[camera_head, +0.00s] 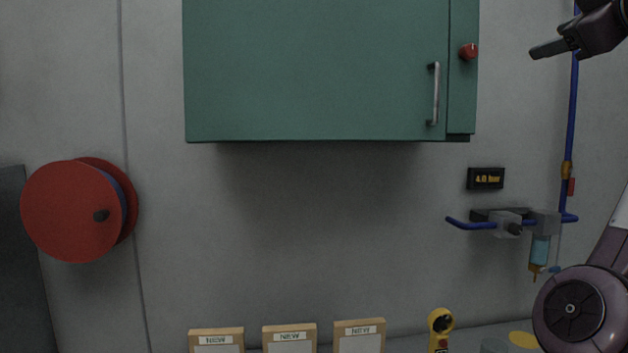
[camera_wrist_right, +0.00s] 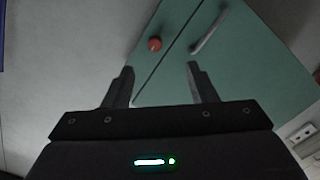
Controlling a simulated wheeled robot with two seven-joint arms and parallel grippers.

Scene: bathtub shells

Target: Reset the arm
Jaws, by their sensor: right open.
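My right gripper (camera_head: 558,45) is raised at the upper right of the head view, to the right of the green cabinet and apart from it. In the right wrist view the two fingers of my right gripper (camera_wrist_right: 160,85) stand apart with nothing between them. Part of my right arm (camera_head: 585,310) shows at the lower right of the head view. My left gripper is in neither view.
A green cabinet (camera_head: 315,70) with a handle (camera_head: 435,94) and red knob (camera_head: 468,51) hangs on the wall. A red reel (camera_head: 72,210) is at left. A blue pipe (camera_head: 572,120) with fittings runs at right. Three boxes labelled NEW (camera_head: 289,338) stand below.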

